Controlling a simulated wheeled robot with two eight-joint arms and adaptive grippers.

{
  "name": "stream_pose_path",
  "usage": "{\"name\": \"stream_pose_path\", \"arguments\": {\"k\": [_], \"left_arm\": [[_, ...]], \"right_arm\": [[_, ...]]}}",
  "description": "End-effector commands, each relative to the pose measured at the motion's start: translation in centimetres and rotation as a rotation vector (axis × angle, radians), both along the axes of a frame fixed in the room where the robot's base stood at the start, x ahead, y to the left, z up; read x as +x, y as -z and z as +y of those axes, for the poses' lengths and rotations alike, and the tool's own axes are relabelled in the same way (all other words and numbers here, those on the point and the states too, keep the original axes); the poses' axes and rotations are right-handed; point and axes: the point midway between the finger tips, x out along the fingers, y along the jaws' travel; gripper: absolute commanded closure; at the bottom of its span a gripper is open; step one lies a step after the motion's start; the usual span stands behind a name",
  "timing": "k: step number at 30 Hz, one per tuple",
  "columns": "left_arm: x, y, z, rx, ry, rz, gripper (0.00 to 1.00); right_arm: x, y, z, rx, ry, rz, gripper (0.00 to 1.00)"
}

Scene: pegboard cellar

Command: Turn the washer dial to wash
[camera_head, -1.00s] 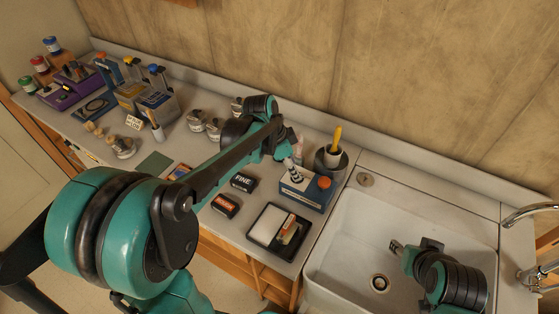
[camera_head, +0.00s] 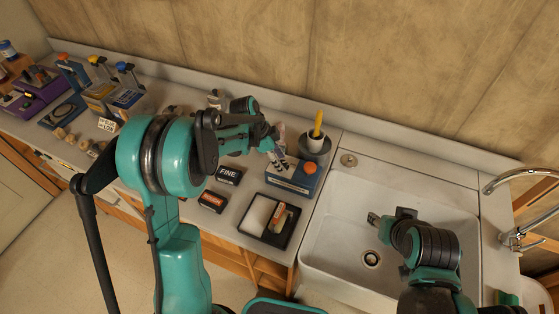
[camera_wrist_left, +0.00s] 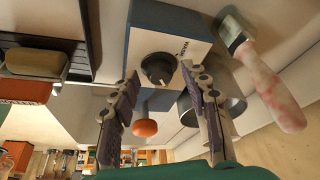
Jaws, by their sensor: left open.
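The washer is a small blue and white box (camera_head: 293,177) with an orange knob on top, on the counter just left of the sink. In the left wrist view the box (camera_wrist_left: 140,30) shows a black round dial (camera_wrist_left: 158,69) on its white face, with partly readable lettering beside it. The dial's exact setting is hard to read. My left gripper (camera_head: 277,151) is at the washer, and its open fingers (camera_wrist_left: 159,78) appear on either side of the dial in the wrist view. Contact is not clear. My right gripper (camera_head: 374,219) is above the sink, its opening unclear.
A pot with a yellow-handled tool (camera_head: 316,139) stands close behind the washer. A black tray (camera_head: 270,221) and small dark boxes (camera_head: 229,175) lie in front and left. The white sink (camera_head: 337,205) is to the right. A pinkish handled tool (camera_wrist_left: 270,85) is near the left gripper.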

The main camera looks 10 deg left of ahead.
Motion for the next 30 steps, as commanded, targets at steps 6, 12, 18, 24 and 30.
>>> {"name": "stream_pose_path", "arguments": {"k": [6,12,18,24,30], "left_arm": [[0.02,0.07,-0.04,0.000,-0.001,0.000,0.54],[0.02,0.05,-0.04,0.000,-0.001,0.000,0.99],[0.01,0.05,-0.05,0.000,-0.002,0.000,1.00],[-0.02,0.08,-0.06,0.000,-0.039,-0.001,1.00],[-0.16,0.11,-0.14,-0.001,-0.147,-0.001,1.00]], "right_arm": [[0.01,-0.02,0.00,0.000,0.000,0.000,0.60],[0.01,-0.02,0.00,0.000,0.000,0.000,0.60],[0.01,-0.01,0.00,0.000,0.000,0.000,0.60],[0.01,0.13,0.00,0.000,0.000,0.000,0.60],[0.00,0.47,0.00,0.000,0.000,0.000,0.60]]}}
